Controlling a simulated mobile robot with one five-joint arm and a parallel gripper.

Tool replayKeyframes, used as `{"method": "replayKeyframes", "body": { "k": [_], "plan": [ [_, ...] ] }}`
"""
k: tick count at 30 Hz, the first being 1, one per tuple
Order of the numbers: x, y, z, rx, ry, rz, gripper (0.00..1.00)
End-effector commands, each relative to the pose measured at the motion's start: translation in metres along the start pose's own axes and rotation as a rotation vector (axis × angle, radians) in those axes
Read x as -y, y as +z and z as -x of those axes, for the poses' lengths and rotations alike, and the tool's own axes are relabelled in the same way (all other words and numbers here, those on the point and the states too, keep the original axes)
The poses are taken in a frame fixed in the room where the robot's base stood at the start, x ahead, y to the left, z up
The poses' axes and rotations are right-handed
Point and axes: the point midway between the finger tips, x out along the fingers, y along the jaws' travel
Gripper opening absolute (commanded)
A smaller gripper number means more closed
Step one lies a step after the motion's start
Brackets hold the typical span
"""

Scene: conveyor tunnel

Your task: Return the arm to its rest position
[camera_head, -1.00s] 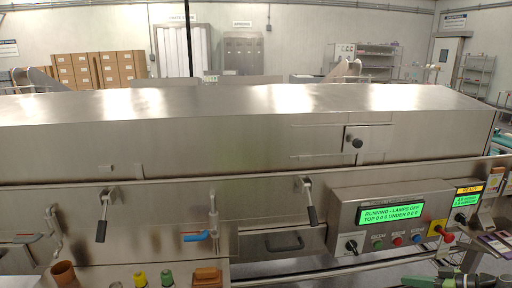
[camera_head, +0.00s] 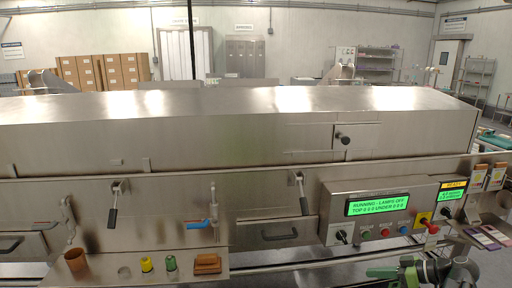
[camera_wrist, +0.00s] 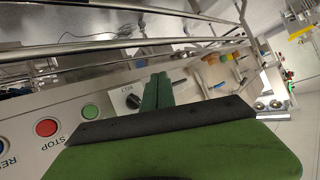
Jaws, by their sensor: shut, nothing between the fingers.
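My gripper (camera_wrist: 157,92) shows in the wrist view as two green fingers lying together, shut and empty. Its tip is over or near the control panel, beside a black selector knob; I cannot tell the gap. In the head view my gripper (camera_head: 372,272) is at the bottom right, in front of and below the control panel (camera_head: 332,200), with green finger parts pointing left. Part of my arm is cut off by the bottom edge.
The panel carries a red button (camera_wrist: 47,128), a green button (camera_wrist: 90,111) and a yellow-backed red switch (camera_head: 431,228). The steel tunnel (camera_head: 230,120) fills the middle. Rails run below the panel.

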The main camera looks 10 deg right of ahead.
Motion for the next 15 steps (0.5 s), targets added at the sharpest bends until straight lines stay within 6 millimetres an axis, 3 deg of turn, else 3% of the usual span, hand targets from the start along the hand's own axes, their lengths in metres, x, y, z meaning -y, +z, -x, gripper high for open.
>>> {"method": "replayKeyframes", "body": {
  "k": [5, 8, 12, 15],
  "plan": [
    [0.033, -0.035, -0.067, 0.048, -0.12, 0.067, 0.0],
    [0.064, -0.052, -0.116, 0.113, -0.205, 0.119, 0.0],
    [0.13, -0.067, -0.198, 0.286, -0.327, 0.166, 0.0],
    [0.177, -0.064, -0.244, 0.445, -0.365, 0.159, 0.0]
  ]
}}
